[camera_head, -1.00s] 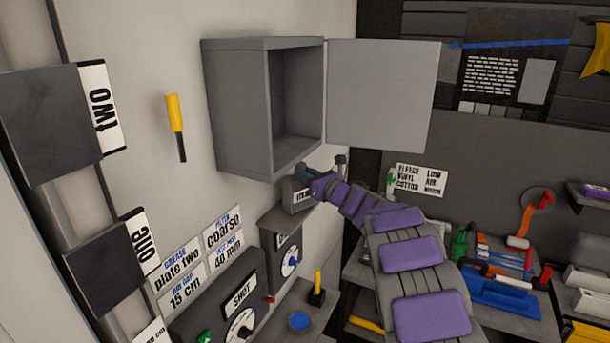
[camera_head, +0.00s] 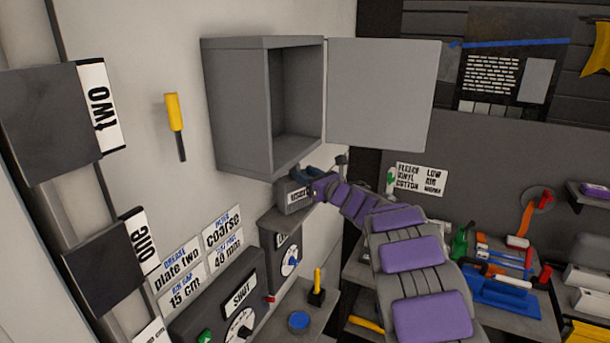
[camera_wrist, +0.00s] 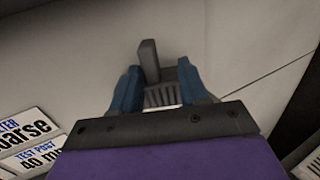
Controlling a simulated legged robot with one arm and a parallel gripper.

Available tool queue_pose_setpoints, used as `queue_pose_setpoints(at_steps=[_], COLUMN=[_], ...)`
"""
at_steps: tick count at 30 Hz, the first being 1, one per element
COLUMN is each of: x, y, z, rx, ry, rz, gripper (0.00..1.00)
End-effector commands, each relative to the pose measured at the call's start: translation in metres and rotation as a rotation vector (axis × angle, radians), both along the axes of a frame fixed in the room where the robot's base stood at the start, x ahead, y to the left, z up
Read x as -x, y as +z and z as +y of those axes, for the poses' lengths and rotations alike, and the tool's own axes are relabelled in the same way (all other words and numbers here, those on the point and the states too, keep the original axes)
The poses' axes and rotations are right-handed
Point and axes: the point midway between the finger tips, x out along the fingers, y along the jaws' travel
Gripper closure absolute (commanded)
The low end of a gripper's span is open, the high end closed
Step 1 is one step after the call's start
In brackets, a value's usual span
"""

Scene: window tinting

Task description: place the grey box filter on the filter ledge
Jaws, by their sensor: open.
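The grey box filter (camera_head: 291,194) is a small grey block with a dark-lettered label on its front. It sits on the filter ledge (camera_head: 270,222), a dark shelf on the wall below the open cabinet. My gripper (camera_head: 303,174) is open at the box's upper right side. In the wrist view, the blue fingers of my gripper (camera_wrist: 158,82) stand apart on either side of a grey upright tab and a slatted grey face (camera_wrist: 162,96), seemingly parts of the filter. Whether a finger touches it, I cannot tell. The box's right end is partly hidden by my wrist.
The grey cabinet (camera_head: 233,110) with its door (camera_head: 383,95) swung open hangs just above my gripper. A dial unit (camera_head: 283,250) is under the ledge. A lower shelf holds a yellow-handled post (camera_head: 317,287) and blue disc (camera_head: 299,321). Tools crowd the bench at right.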

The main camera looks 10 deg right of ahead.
Motion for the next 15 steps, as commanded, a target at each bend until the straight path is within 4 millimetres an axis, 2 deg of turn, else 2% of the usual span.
queue_pose_setpoints(at_steps=[15], x=[0.075], y=[-0.005], z=[-0.048], rx=[0.001], ry=[-0.001], rz=[0.0], gripper=[0.56])
